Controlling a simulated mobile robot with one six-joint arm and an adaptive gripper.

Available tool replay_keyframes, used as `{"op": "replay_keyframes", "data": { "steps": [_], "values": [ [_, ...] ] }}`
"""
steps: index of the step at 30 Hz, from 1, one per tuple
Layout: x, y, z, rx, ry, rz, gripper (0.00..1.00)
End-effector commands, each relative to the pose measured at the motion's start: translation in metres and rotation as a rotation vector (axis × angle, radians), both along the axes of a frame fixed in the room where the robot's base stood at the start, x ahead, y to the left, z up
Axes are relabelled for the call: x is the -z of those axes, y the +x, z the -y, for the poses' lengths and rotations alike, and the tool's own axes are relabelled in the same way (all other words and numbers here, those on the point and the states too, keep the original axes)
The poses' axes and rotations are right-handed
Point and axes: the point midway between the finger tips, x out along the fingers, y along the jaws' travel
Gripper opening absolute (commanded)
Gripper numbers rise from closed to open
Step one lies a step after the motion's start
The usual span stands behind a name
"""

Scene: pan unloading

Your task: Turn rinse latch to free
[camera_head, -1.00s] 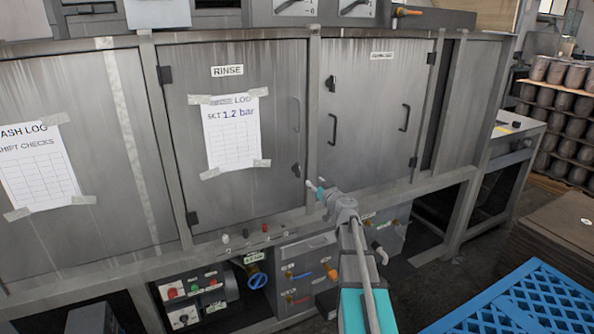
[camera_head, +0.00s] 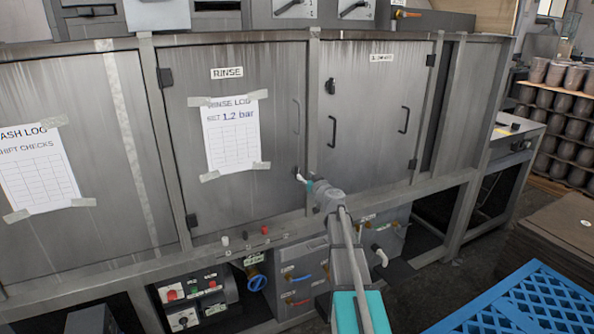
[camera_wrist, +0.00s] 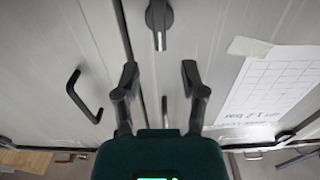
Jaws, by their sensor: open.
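The rinse door (camera_head: 245,130) is the grey panel labelled RINSE, and it is closed. The rinse latch (camera_wrist: 160,18) is a dark round knob with a short lever on that door, beside the door seam. In the wrist view its lever points down the picture, towards the gap between my fingers. In the head view the latch (camera_head: 296,170) is small and partly hidden by my gripper (camera_head: 303,181) at the door's lower right. My gripper is open and empty, its two dark fingers (camera_wrist: 160,76) apart, with the latch beyond the tips.
A thin dark handle (camera_wrist: 165,108) shows between my fingers. The neighbouring door has a black handle (camera_head: 404,119) and its own latch (camera_head: 330,86). A taped rinse log (camera_head: 232,135) hangs on the rinse door. A frame rail with small knobs (camera_head: 264,230) runs below.

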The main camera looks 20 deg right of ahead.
Motion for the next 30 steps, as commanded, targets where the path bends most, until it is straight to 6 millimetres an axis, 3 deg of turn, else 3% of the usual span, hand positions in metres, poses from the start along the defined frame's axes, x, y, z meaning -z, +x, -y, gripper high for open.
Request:
{"op": "replay_keyframes", "data": {
  "steps": [3, 12, 18, 29, 30],
  "values": [
    [0.0, 0.023, 0.0, -0.001, 0.0, 0.0, 0.54],
    [0.0, 0.061, -0.002, -0.001, 0.0, 0.0, 0.54],
    [0.0, 0.071, -0.003, -0.001, 0.0, 0.0, 0.54],
    [0.0, 0.073, -0.004, -0.001, 0.0, 0.0, 0.54],
    [0.0, 0.073, -0.004, -0.001, 0.0, 0.0, 0.47]
  ]
}}
